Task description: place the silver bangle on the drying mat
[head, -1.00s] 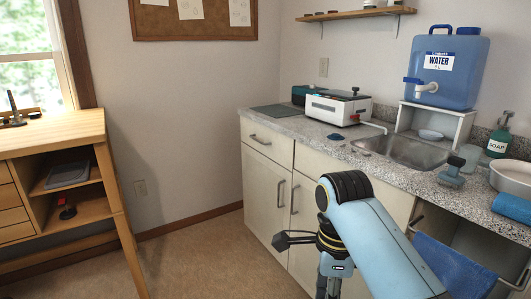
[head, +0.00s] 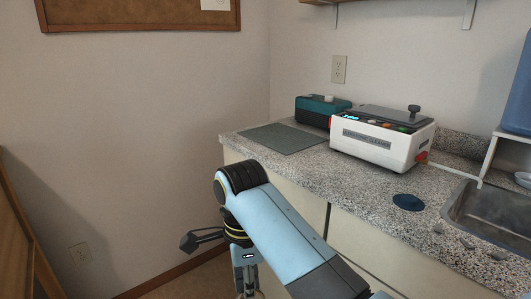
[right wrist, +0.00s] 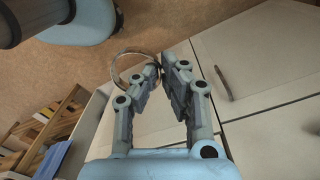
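The silver bangle (right wrist: 117,70) shows in the right wrist view as a thin ring at the fingertips of my right gripper (right wrist: 160,66). The fingers are closed in on its rim and hold it above the floor, beside the cabinet fronts. In the head view my right gripper (head: 247,284) hangs at the bottom edge, left of the counter and below its top; its fingertips are mostly cut off there. The drying mat (head: 283,138) is a flat grey-green rectangle at the counter's left end, bare on top. My left gripper is not in view.
A white ultrasonic cleaner (head: 375,143) stands right of the mat, with a teal box (head: 313,110) behind the mat. A dark blue round disc (head: 408,202) lies on the speckled counter (head: 345,185). A sink (head: 488,213) is at the right.

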